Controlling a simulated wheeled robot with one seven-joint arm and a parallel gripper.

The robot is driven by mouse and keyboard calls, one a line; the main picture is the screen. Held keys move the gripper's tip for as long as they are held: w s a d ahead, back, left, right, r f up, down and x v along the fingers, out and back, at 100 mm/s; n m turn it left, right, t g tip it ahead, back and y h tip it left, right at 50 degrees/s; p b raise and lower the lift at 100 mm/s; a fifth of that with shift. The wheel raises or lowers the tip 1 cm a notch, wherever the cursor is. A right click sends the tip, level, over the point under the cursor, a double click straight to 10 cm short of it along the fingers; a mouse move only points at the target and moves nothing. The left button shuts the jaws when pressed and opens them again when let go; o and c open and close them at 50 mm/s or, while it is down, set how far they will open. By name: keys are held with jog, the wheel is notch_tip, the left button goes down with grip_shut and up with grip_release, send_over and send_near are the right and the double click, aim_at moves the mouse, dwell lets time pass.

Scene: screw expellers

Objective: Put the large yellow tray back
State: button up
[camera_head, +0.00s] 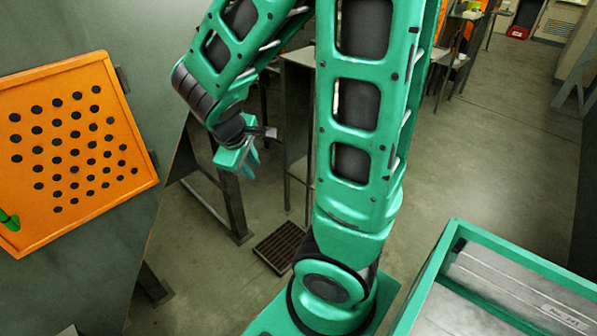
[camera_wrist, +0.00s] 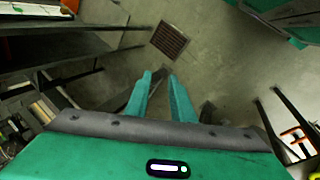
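My gripper (camera_head: 249,170) hangs in open air below the bent arm, near the middle of the head view. In the wrist view its two teal fingers (camera_wrist: 160,76) stand apart with only floor visible between them, so it is open and empty. I cannot make out a large yellow tray for certain in either view. An orange panel (camera_head: 120,139) with rows of dark round holes is on the grey-green surface at the left of the head view, apart from my gripper. A small yellow patch (camera_wrist: 315,176) is cut off at the lower right corner of the wrist view.
A dark floor grate (camera_head: 279,248) lies below my gripper and shows in the wrist view (camera_wrist: 170,40). A metal stand (camera_head: 300,130) with thin legs is behind the arm. A green handle (camera_head: 9,219) sits by the orange panel. Open concrete floor (camera_head: 490,150) extends right.

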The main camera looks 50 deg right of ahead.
jog(key=s+r+m+g+y, duration=0.1)
jog(key=s+r+m+y, duration=0.1)
jog(key=s+m, duration=0.3)
jog(key=s+r+m+g+y, duration=0.1)
jog(key=s+r+m, duration=0.4)
jog(key=s, duration=0.7)
jog(key=shift+d+y, duration=0.3)
jog(key=shift+y, duration=0.6)
